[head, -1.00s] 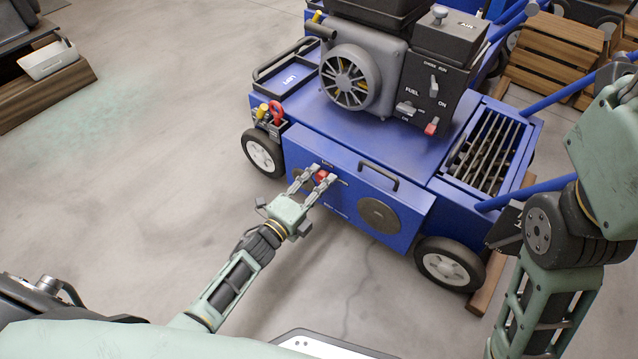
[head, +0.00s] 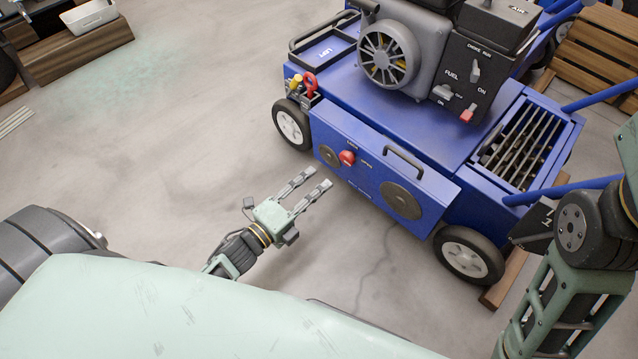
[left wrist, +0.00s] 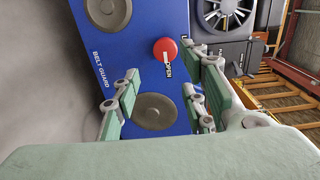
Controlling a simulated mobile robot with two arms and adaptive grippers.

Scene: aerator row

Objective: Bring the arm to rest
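My left gripper (head: 314,186) is open and empty over bare floor, in front of the blue aerator's belt guard (head: 362,183). A gap separates its fingertips from the guard's red knob (head: 347,157). In the left wrist view, the open fingers (left wrist: 165,100) show with the blue guard, the red knob (left wrist: 165,50) and a grey disc (left wrist: 160,112) beyond them. My right arm shows at the right edge of the head view; its gripper is not clearly visible.
The aerator (head: 400,120) carries an engine with a fuel switch panel (head: 468,85), and a front wheel (head: 468,255) stands near my right arm. Wooden pallets (head: 595,50) are at the upper right. A wooden block with a white tray (head: 90,15) lies upper left. The floor between is clear.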

